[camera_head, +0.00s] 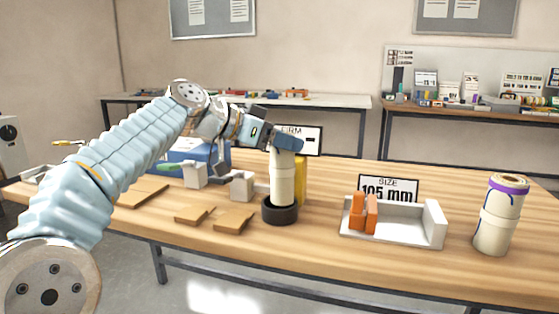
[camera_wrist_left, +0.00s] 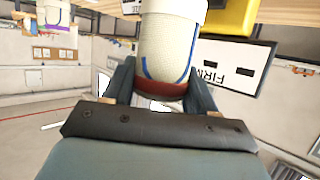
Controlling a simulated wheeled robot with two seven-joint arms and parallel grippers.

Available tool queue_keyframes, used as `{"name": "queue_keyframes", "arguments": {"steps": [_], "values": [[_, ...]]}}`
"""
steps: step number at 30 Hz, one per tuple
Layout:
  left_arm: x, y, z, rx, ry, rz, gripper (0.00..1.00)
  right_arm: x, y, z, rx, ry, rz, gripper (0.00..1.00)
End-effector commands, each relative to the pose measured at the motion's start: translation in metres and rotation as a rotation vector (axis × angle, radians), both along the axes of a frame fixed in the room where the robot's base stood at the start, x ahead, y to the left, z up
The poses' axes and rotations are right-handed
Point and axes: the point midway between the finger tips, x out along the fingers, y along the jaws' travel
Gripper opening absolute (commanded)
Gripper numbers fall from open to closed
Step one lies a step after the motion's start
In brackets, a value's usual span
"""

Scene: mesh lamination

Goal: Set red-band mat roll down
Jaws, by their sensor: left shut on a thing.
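The red-band mat roll (camera_head: 282,180) is a cream cylinder standing upright, its lower end at a black round holder (camera_head: 280,211) on the wooden table. I cannot tell whether it rests on the bottom of the holder. My left gripper (camera_head: 287,146) is shut on its top end from above and hides that end. In the left wrist view the roll (camera_wrist_left: 170,48) shows a blue line and a dark red band between the fingers of my left gripper (camera_wrist_left: 162,88). My right gripper is not in view.
A purple-band mat roll (camera_head: 496,220) stands at the right. A white fixture (camera_head: 405,234) with orange blocks sits before a "105 mm" sign (camera_head: 388,188). A yellow block (camera_head: 300,180) and a "FIRM" sign (camera_head: 309,139) are close behind the held roll. Flat brown pieces (camera_head: 233,220) lie left.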

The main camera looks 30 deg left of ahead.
Motion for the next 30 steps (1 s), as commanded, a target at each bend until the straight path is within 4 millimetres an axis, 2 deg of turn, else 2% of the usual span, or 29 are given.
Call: {"name": "queue_keyframes", "arguments": {"steps": [3,7,21,22,27,30], "values": [[0.007,0.012,-0.020,-0.002,0.004,0.004,0.03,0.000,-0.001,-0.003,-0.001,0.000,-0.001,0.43],[0.006,0.011,-0.040,0.000,0.004,0.002,0.03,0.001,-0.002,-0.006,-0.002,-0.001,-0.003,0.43],[0.006,0.010,-0.049,0.000,0.001,0.001,0.03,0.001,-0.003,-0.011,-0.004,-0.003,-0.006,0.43],[0.006,0.010,-0.049,0.000,0.001,0.001,0.58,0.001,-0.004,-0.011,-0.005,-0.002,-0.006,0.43],[0.006,0.010,-0.048,0.000,0.002,0.002,0.82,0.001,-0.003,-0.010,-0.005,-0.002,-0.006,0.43],[0.006,0.010,-0.048,0.000,0.002,0.002,0.82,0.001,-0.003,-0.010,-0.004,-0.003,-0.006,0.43]]}}
